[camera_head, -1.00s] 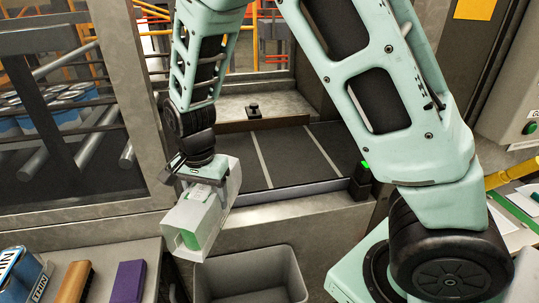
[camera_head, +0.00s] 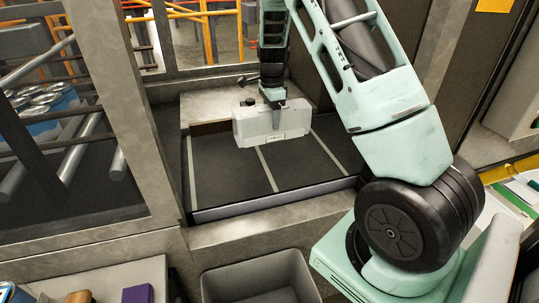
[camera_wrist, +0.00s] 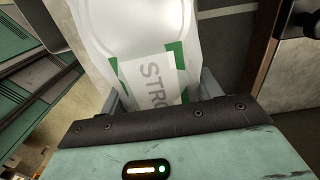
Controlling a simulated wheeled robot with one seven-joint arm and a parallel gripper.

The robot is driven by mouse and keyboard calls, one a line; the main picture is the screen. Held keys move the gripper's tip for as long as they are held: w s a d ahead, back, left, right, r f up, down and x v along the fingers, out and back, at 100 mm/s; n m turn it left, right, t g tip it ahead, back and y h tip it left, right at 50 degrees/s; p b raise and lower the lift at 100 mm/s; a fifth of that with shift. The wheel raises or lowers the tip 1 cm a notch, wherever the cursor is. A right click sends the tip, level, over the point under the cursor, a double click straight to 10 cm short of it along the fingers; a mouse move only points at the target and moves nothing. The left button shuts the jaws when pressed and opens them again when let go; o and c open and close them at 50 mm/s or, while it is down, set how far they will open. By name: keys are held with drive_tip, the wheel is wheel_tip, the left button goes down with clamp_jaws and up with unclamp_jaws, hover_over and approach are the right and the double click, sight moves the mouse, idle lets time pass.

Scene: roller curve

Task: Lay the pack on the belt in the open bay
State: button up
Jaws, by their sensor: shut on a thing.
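The pack (camera_head: 271,124) is a pale grey-white block with a small green-edged label. My gripper (camera_head: 274,104) is shut on its top and holds it upright over the far part of the belt (camera_head: 226,174). I cannot tell whether its lower edge touches the belt. In the wrist view the pack (camera_wrist: 140,45) shows white with green marks and the letters "STRO", between the fingers. The belt is dark, with pale cross lines dividing it into bays. The bays in front of the pack look empty; the part behind it is hidden.
A metal frame with a post (camera_head: 118,100) stands left of the belt, with rollers and blue-and-white cans behind it. A grey bin (camera_head: 262,280) stands below the front ledge. A purple box (camera_head: 138,294) lies on the table at lower left.

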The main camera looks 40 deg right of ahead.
drive_tip(key=shift+d, duration=0.6)
drive_tip(key=shift+w+d+f, duration=0.1)
drive_tip(key=shift+d+f, duration=0.05)
drive_tip(key=shift+f, duration=0.1)
drive_tip(key=shift+f+p, duration=1.6)
drive_tip(key=shift+f, duration=3.05)
drive_tip(key=shift+f, duration=0.1)
drive_tip(key=o, duration=1.8)
drive_tip(key=shift+f, duration=0.1)
drive_tip(key=shift+c, duration=0.2)
